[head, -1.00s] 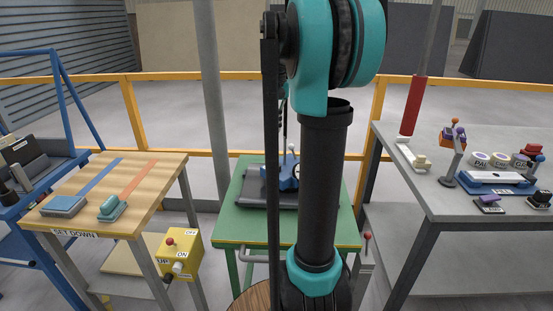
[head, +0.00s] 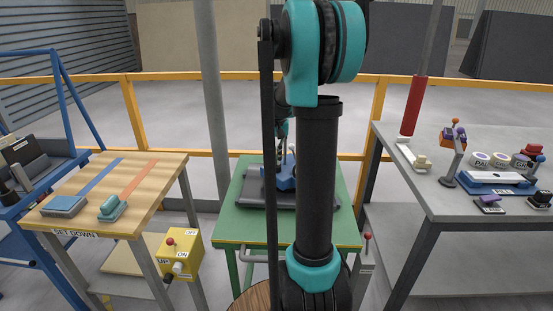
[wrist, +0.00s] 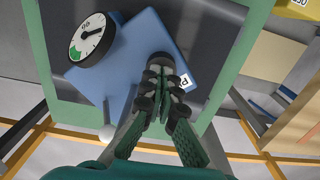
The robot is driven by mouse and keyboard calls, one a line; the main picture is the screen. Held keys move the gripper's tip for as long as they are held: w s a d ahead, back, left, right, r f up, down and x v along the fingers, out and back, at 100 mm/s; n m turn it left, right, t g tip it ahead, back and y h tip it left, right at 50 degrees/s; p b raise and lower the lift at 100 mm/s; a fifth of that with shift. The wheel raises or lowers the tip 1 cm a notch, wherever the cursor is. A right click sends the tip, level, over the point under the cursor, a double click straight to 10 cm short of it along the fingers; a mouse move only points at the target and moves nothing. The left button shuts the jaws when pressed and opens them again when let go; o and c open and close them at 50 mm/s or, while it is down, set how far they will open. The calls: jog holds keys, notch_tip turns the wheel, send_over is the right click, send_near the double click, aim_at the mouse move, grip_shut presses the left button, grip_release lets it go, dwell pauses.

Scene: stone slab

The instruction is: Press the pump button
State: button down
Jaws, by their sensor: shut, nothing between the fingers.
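A blue pump unit (wrist: 140,60) sits on the dark tray on the green table, and it also shows in the head view (head: 287,183), partly behind my arm. A dark round piece (wrist: 160,60), which looks like the pump button, stands at the fingertips, near a white label (wrist: 184,80) that is partly cut off. My gripper (wrist: 158,88) is shut and empty, over the blue unit. I cannot tell whether the fingertips touch the button. In the head view my gripper (head: 280,160) is small, above the unit.
A round gauge (wrist: 92,38) stands on the unit at upper left. A white-knobbed lever (wrist: 107,133) rises beside my fingers. The green table (head: 240,222) has bare margins. A wooden table (head: 150,200) stands left, a grey bench (head: 450,205) right.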

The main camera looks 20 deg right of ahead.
jog(key=shift+f, duration=0.9)
jog(key=shift+r, duration=0.1)
notch_tip(320, 180, up, 14)
dwell(0.3)
dwell(0.6)
jog(key=shift+s+r, duration=0.1)
jog(key=shift+r, duration=0.75)
